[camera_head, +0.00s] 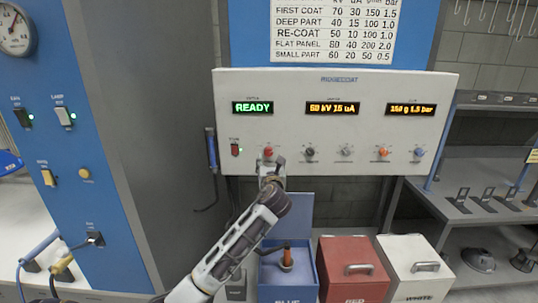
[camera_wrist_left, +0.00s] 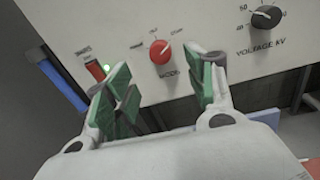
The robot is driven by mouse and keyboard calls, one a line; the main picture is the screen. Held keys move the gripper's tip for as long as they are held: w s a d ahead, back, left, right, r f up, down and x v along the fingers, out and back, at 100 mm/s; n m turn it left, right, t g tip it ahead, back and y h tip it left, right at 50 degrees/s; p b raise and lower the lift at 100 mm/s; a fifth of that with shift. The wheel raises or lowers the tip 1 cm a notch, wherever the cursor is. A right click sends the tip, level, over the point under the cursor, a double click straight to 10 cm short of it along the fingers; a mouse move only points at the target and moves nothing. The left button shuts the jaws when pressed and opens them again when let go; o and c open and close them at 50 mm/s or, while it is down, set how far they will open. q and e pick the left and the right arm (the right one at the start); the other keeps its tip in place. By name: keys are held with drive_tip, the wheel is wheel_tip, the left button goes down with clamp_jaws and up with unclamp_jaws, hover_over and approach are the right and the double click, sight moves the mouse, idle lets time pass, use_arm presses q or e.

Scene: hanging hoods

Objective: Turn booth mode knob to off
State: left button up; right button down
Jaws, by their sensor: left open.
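The mode knob (camera_head: 268,152) is a small round red knob at the lower left of the white control panel (camera_head: 290,85). In the left wrist view the red knob (camera_wrist_left: 160,52) shows above the word MODE, with small position labels around it that are too blurred to read. Its exact pointer setting is unclear. My left gripper (camera_head: 271,168) is just below and in front of it. In the left wrist view my left gripper (camera_wrist_left: 168,90) is open and empty, its green-padded fingers apart with the knob showing beyond the gap. My right gripper is out of view.
A lit red rocker switch (camera_head: 235,149) sits left of the knob and the black voltage knob (camera_head: 310,152) to its right. The green display (camera_head: 253,107) reads READY. Below stand an open blue box (camera_head: 289,280), a red box (camera_head: 352,270) and a white box (camera_head: 415,265).

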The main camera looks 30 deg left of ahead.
sight(269, 152)
use_arm(q)
drive_tip(key=shift+p+x, duration=0.5)
drive_tip(key=shift+x, duration=3.55)
drive_tip(key=shift+c, duration=0.3)
drive_tip(key=c, duration=1)
